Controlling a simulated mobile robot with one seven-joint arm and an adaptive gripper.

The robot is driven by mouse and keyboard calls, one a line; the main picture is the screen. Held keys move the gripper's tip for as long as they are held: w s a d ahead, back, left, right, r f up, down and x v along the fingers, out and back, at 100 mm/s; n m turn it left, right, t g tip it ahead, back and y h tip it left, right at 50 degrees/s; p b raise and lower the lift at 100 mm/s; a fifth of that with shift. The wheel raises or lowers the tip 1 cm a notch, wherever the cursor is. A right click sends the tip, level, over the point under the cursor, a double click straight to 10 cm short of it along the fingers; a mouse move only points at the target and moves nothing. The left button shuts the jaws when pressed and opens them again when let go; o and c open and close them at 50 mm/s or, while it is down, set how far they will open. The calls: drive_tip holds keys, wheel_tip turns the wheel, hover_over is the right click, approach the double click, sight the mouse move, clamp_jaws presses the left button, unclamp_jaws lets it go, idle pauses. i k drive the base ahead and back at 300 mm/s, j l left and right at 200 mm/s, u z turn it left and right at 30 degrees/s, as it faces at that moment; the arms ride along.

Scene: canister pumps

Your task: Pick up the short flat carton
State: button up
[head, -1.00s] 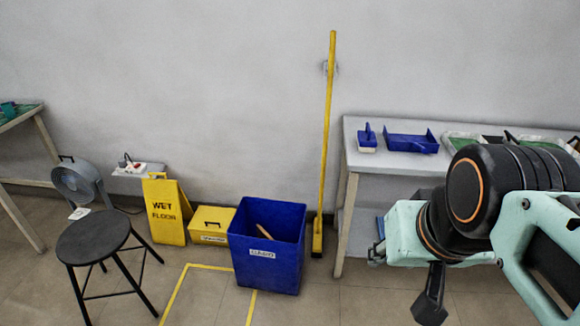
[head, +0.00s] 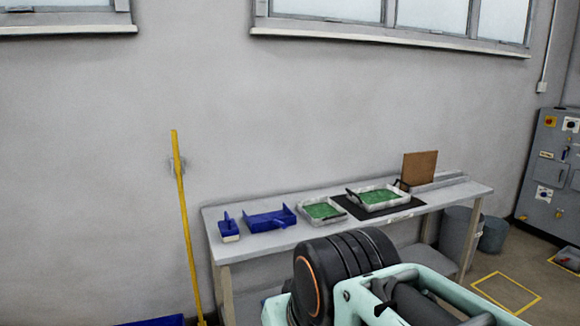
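I cannot make out a short flat carton for certain in the head view. A brown upright panel (head: 419,167) stands at the back right of the long grey table (head: 345,222); I cannot tell whether it is a board or a carton. My arm fills the lower middle and right of the view, in front of the table. My gripper is not in view.
On the table are a blue brush (head: 228,231), a blue dustpan (head: 270,218) and two pale trays with green insides (head: 322,210), (head: 378,198), one on a black mat. A yellow pole (head: 184,230) leans left. Bins (head: 456,228) and a grey control cabinet (head: 553,175) stand right.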

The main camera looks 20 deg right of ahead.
sight(418, 169)
drive_tip(key=z, duration=1.45)
